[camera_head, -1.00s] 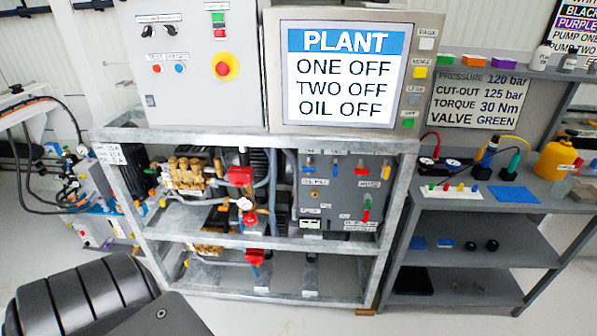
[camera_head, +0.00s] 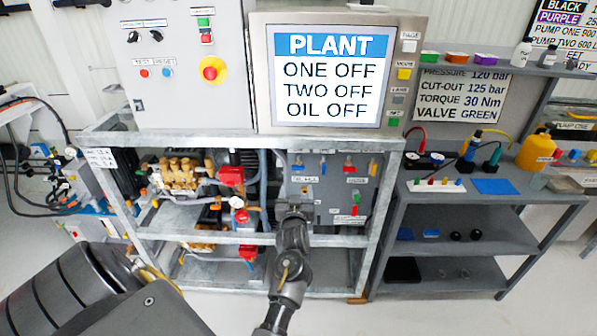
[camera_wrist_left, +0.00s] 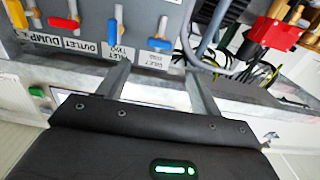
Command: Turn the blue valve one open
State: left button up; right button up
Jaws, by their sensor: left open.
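The blue valve one appears to be the leftmost blue handle (camera_head: 298,164) in the top row of the grey valve panel. In the left wrist view, where the panel looks upside down, it is the rightmost blue lever (camera_wrist_left: 158,44); its small label is hard to read. A second blue lever (camera_wrist_left: 117,32) sits beside it. My left gripper (camera_head: 293,207) is in front of the panel, below the handles. In the left wrist view its two fingers (camera_wrist_left: 157,72) are spread and empty, apart from the blue levers. My right gripper is out of view.
A red handle (camera_head: 348,163) and a yellow handle (camera_head: 373,166) continue the row. A galvanised frame rail (camera_head: 215,237) crosses below the panel. The plant screen (camera_head: 328,75) stands above. A grey shelf unit (camera_head: 470,215) stands at the right.

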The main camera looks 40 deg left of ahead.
aim_at(298, 169)
pick_arm(q)
jog(key=p+x, duration=0.1)
jog(key=x, duration=1)
jog(key=shift+d+f, duration=0.1)
jog(key=shift+c, duration=0.2)
jog(key=c, duration=0.9)
